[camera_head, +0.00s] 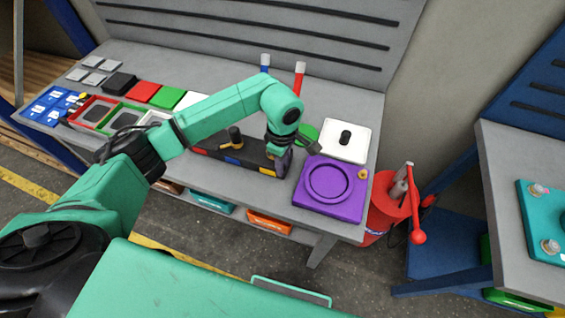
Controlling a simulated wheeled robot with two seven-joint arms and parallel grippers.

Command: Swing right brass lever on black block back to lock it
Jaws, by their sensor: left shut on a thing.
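The black block (238,160) lies on the grey workbench, with red, blue and yellow patches along its front side. A brass lever with a dark knob (235,138) stands at its left part. My left gripper (278,152) reaches down from above onto the block's right end. It is shut on the right brass lever, which my gripper and wrist mostly hide, so its exact angle cannot be told. My right gripper is not in view.
A purple plate with a round ring (330,186) sits just right of the block. Behind it is a white plate with a black knob (344,140). Coloured trays (125,118) fill the bench's left. A red bin (392,200) stands beyond the right edge.

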